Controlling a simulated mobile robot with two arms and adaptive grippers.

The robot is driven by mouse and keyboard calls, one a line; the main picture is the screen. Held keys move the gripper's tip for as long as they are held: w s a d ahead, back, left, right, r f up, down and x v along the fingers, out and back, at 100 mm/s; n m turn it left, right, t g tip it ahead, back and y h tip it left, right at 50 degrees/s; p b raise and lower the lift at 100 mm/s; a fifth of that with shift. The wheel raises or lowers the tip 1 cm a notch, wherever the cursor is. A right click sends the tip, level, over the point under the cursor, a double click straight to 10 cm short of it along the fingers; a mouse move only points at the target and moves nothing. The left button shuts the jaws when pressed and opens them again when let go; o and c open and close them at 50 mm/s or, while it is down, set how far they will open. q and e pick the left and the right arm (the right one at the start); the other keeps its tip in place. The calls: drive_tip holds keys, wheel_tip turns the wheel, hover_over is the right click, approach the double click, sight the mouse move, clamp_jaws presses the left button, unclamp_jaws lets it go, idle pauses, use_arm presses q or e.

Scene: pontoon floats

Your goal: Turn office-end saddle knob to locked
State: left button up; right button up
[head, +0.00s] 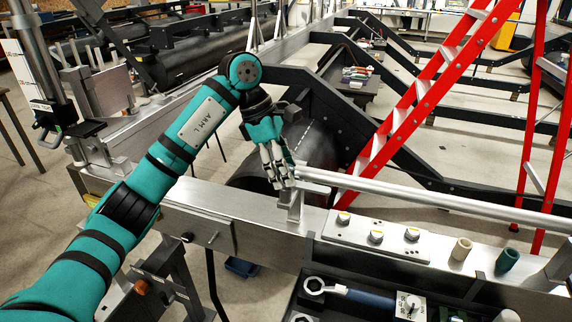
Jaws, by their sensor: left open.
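My left gripper (277,180) reaches down from my teal arm and is open. Its fingers are at the left end of a long silver tube (430,197), in front of or against it; I cannot tell whether they touch. Under that end stands a grey metal saddle bracket (293,208) on the silver beam. The gripper covers its upper part, and I cannot make out a knob or its setting there. My right gripper is not in view.
A dark tray holding a blue-handled wrench (360,295) lies in front. A red ladder (415,105) stands behind the tube.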

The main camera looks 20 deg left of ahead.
use_arm(q)
drive_tip(key=shift+d+f, duration=0.1)
drive_tip(key=shift+f, duration=0.1)
clamp_jaws()
idle(0.3)
